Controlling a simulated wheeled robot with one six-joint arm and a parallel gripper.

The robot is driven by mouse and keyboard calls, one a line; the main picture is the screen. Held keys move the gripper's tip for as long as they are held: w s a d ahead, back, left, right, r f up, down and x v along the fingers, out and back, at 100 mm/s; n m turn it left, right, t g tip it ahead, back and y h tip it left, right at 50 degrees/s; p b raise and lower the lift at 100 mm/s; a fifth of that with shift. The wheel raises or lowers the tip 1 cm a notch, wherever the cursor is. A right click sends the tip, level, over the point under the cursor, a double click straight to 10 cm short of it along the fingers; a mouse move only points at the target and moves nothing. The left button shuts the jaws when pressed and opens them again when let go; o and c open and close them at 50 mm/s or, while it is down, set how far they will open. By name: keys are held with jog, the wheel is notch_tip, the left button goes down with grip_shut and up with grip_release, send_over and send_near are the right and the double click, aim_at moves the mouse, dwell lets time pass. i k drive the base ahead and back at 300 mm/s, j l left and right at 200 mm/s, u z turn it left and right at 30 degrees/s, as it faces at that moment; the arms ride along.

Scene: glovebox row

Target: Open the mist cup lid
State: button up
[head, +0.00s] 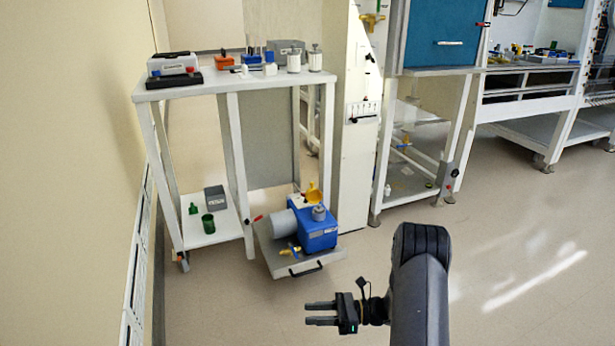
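A blue pump (319,237) sits on the low grey pull-out tray (300,266) under the white bench. On top of it is a small yellow piece (313,192) that stands up, and beside that a small grey cylinder with a knob (319,212). Which of these is the mist cup lid, and whether it is open, I cannot tell at this size. My gripper (308,313) is in front of the pump, nearer to me, with its fingers pointing left. A gap shows between the fingers; it is open, empty and apart from the pump.
The tray's black handle (306,269) faces me. A red-tipped lever (256,218) sticks out near the bench leg. A green cup (208,223) and grey box (215,198) stand on the lower shelf (225,230). The floor (220,310) before the tray is clear.

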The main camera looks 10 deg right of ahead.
aim_at(313, 195)
jog(key=i+l+u, duration=0.1)
jog(key=i+l, duration=0.25)
jog(key=i+l+u, duration=0.1)
jog(key=i+l, duration=0.2)
jog(key=i+l+u, duration=0.1)
jog(key=i+l, duration=0.2)
jog(key=i+l+u, duration=0.1)
jog(key=i+l, duration=0.2)
jog(key=l, duration=0.2)
jog(key=i+l+u, duration=0.1)
jog(key=i+l, duration=0.15)
jog(key=l, duration=0.15)
jog(key=i+l+u, duration=0.1)
jog(key=i+l, duration=0.15)
jog(key=l, duration=0.2)
jog(key=i+l+u, duration=0.1)
jog(key=i+l, duration=0.15)
jog(key=l, duration=0.25)
